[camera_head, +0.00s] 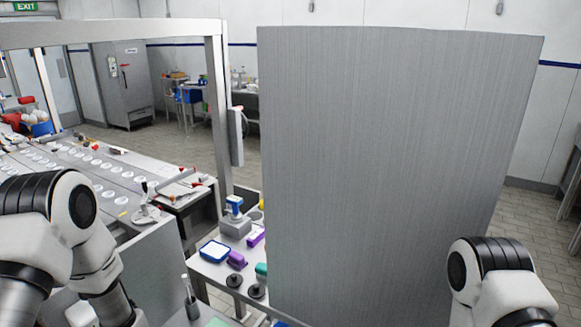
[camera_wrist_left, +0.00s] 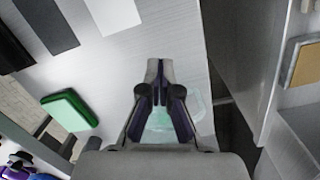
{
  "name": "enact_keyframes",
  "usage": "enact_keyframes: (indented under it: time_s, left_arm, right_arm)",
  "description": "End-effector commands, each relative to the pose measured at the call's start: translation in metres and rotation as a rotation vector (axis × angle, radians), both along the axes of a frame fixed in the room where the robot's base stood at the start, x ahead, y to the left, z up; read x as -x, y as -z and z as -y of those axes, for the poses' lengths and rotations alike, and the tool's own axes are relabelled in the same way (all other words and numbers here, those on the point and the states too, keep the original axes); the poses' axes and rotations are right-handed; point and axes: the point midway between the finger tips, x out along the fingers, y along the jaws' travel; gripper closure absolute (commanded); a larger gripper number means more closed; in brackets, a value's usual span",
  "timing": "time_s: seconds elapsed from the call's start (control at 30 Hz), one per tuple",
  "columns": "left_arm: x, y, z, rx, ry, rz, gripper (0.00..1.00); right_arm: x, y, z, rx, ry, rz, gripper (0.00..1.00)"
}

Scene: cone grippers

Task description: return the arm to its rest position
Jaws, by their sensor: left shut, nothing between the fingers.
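My left gripper (camera_wrist_left: 159,78) shows in the left wrist view, with its dark fingers drawn together and nothing between them. It is above a pale grey surface (camera_wrist_left: 185,45), with a translucent light green patch (camera_wrist_left: 160,122) seen between and behind the fingers. In the head view my left arm (camera_head: 70,225) is bent at the left edge, and its gripper is out of sight. My right arm (camera_head: 490,275) shows at the lower right, and its gripper is outside the picture.
A large grey panel (camera_head: 390,160) fills the middle of the head view and hides what is behind it. A bench at its left holds a blue-rimmed tray (camera_head: 215,251) and small items. A metal frame post (camera_head: 218,115) stands nearby. A green box (camera_wrist_left: 70,110) lies left of the gripper.

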Motion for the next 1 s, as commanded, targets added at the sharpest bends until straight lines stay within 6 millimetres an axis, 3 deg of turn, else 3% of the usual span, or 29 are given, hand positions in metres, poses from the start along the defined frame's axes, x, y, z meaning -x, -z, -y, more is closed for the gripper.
enact_keyframes:
  time_s: [0.03,0.1,0.3,0.4,0.53,1.0]
  left_arm:
    - [0.031,0.019,0.009,0.005,0.101,-0.004,1.00]
    - [0.067,0.037,0.017,0.004,0.259,0.018,1.00]
    - [0.164,0.056,0.020,-0.057,0.702,0.048,1.00]
    - [0.157,0.103,0.020,-0.064,0.712,0.067,1.00]
    - [0.156,0.128,0.020,-0.064,0.711,0.069,1.00]
    - [0.155,0.130,0.020,-0.062,0.709,0.070,1.00]
  right_arm:
    - [0.000,0.000,0.000,0.000,0.000,0.000,0.60]
    - [0.000,0.000,0.000,0.000,0.000,0.000,0.60]
    - [0.000,0.000,0.000,0.000,0.000,0.000,0.60]
    - [0.000,0.047,0.000,0.000,0.000,0.001,0.60]
    - [0.001,0.072,0.000,0.000,0.000,-0.001,0.60]
    - [0.000,0.074,0.000,0.000,0.000,0.000,0.60]
